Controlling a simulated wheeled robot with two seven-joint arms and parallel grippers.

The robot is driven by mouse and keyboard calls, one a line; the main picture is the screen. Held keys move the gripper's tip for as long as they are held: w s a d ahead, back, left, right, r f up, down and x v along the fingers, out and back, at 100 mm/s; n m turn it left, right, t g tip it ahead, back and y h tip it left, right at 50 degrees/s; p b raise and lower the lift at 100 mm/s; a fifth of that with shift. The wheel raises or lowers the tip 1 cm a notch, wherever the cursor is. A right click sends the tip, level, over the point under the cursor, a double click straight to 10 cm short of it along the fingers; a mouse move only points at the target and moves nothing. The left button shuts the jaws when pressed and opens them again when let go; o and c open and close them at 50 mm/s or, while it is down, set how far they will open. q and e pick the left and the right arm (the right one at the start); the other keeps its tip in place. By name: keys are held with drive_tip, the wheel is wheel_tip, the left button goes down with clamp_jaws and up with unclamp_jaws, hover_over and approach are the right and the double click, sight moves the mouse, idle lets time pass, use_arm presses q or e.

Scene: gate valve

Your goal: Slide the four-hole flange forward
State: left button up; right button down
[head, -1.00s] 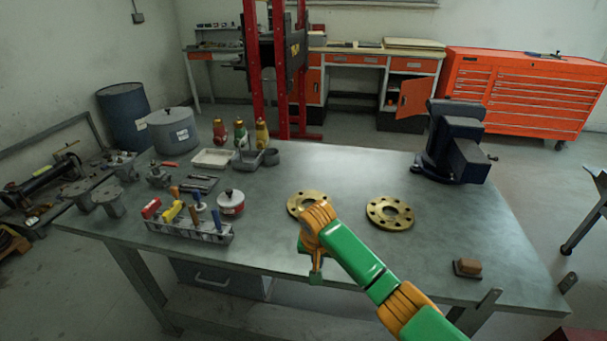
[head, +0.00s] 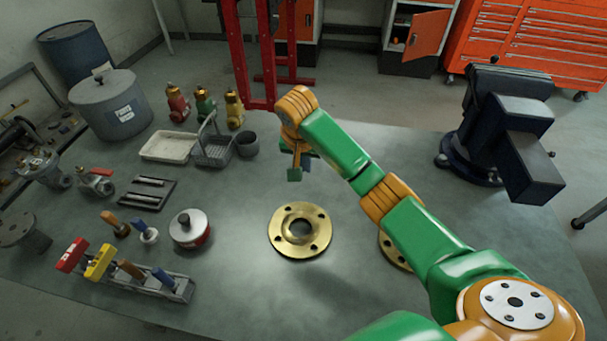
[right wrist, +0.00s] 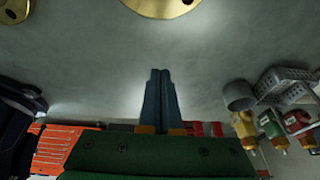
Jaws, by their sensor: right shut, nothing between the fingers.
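The four-hole flange (head: 300,231) is a brass disc with a raised hub, lying flat on the grey workbench in the head view. Its edge shows at the top of the right wrist view (right wrist: 160,7). My right gripper (head: 306,164) is beyond its far side, apart from it, with the fingers pointing down. In the right wrist view its blue fingers (right wrist: 158,72) are pressed together with nothing between them. I cannot tell whether the tips touch the bench. A second brass flange (head: 390,252) lies to the right, mostly hidden by my right arm. My left gripper is out of view.
A dark vise (head: 510,130) stands at the back right of the workbench (head: 240,290). A lidded red pot (head: 189,230), a tool rack (head: 140,282), a white tray (head: 169,146) and a grey basket (head: 214,151) are to the left. The bench around the four-hole flange is clear.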

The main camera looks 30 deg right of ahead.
sight(306, 199)
drive_tip(key=f, duration=0.3)
drive_tip(key=shift+s+f, duration=0.15)
drive_tip(key=shift+s, duration=0.2)
drive_tip(key=x, duration=0.3)
drive_tip(key=b+x, duration=0.1)
drive_tip(key=x, duration=0.1)
drive_tip(key=shift+w+d+f, duration=0.2)
drive_tip(key=shift+w+f, duration=0.1)
drive_tip(key=s+a+p, duration=0.2)
drive_tip(key=p, duration=0.1)
drive_tip(key=shift+s+r, duration=0.15)
drive_tip(key=shift+s, duration=0.05)
drive_tip(key=shift+s+a, duration=0.25)
drive_tip(key=shift+s, duration=0.15)
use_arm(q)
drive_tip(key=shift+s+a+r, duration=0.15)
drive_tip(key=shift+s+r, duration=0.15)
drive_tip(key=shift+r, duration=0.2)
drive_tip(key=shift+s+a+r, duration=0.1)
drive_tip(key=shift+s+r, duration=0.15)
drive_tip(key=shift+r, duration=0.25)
use_arm(e)
drive_tip(key=shift+w+f, duration=0.1)
drive_tip(key=shift+f, duration=0.15)
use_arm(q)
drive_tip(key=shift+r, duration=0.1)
